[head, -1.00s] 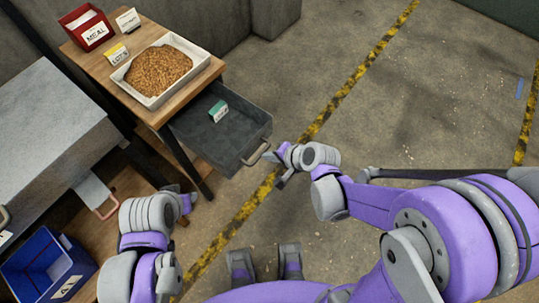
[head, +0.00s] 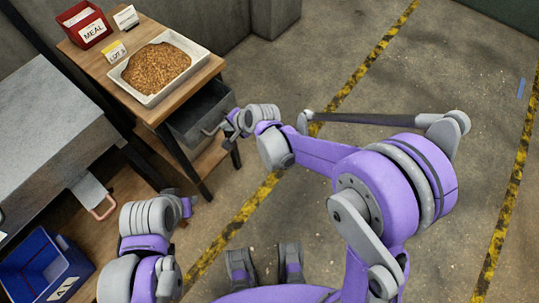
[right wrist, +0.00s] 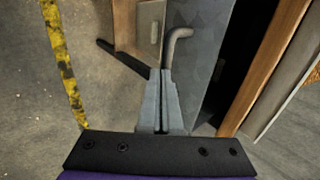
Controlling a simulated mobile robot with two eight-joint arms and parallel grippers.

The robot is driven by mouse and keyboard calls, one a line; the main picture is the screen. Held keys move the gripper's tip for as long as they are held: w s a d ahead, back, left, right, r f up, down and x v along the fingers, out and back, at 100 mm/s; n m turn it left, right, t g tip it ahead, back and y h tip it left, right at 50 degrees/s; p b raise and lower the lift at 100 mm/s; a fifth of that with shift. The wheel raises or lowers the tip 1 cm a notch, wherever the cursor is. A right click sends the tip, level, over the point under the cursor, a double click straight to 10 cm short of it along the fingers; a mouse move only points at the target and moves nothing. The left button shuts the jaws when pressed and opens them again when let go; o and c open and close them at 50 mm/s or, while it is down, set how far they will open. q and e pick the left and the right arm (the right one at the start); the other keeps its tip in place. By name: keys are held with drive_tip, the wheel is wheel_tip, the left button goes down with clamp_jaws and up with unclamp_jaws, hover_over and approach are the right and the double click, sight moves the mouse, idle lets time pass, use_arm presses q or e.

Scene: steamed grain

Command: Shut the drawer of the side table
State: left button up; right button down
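The side table (head: 135,22) has a wooden top, and its dark grey drawer (head: 192,112) stands partly out. The metal drawer handle (head: 210,131) is on the drawer's front. My right gripper (head: 228,124) is at the drawer front by the handle. In the right wrist view its fingers (right wrist: 160,100) are together, beside the grey drawer front (right wrist: 207,60). The bent handle (right wrist: 177,42) shows just past the fingertips, and its lower end is hidden behind them; I cannot tell whether they pinch it. My left gripper (head: 188,205) is low at the left, away from the drawer; its fingers are unclear.
A white tray of grain (head: 200,52), a red box (head: 80,30) and small label cards stand on the tabletop. A grey metal unit (head: 40,130) is at the left, with a blue bin (head: 30,250) below. The floor to the right is open.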

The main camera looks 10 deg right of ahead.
drive_tip(key=w+a, duration=0.7)
use_arm(q)
drive_tip(key=shift+s+d+f, duration=0.1)
drive_tip(key=shift+f, duration=0.2)
use_arm(e)
drive_tip(key=shift+w+a, duration=0.1)
drive_tip(key=shift+w, duration=0.05)
drive_tip(key=shift+r, duration=0.1)
